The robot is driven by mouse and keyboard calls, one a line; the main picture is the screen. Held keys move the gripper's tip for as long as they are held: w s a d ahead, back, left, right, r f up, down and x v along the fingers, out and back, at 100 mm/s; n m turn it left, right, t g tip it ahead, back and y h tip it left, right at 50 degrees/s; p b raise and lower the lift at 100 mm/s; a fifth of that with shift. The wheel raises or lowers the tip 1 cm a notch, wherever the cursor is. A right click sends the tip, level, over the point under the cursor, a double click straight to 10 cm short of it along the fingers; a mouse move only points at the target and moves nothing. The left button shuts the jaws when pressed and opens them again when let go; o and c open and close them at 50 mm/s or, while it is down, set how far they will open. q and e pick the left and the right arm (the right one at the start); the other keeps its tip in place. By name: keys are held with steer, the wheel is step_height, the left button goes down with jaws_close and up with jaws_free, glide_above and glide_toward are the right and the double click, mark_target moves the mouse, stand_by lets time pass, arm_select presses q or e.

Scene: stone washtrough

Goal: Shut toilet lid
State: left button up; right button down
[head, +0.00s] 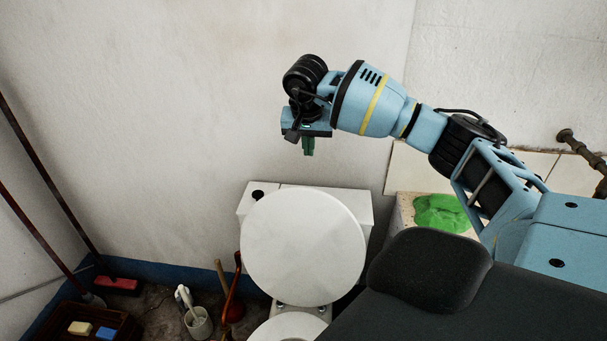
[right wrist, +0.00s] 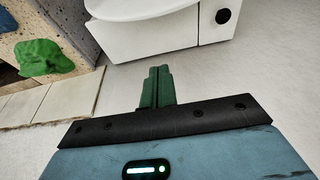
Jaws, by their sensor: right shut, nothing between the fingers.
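The white toilet lid (head: 303,247) stands raised, leaning back against the white cistern (head: 364,207). The bowl or seat (head: 290,328) shows below it at the bottom edge of the head view. My right gripper (head: 308,147) is above and behind the lid, close to the wall, its green fingers pointing down. In the right wrist view the green fingers (right wrist: 158,88) are together and empty, apart from the cistern (right wrist: 165,40). The edge of the lid (right wrist: 140,8) shows at the top there. My left gripper is not in view.
A green cloth (head: 440,212) lies on the stone trough (head: 402,210) at right. Long poles lean at far left.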

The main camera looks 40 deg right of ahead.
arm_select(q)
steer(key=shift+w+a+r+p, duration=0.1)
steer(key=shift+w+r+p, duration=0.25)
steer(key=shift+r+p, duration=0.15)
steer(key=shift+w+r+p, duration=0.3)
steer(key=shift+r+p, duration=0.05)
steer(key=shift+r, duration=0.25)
arm_select(e)
step_height(320, 180, down, 10)
steer(key=a, duration=0.1)
steer(key=shift+s+r, duration=0.25)
steer(key=shift+s, duration=0.15)
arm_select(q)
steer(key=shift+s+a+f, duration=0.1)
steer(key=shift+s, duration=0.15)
arm_select(e)
steer(key=shift+a, duration=0.15)
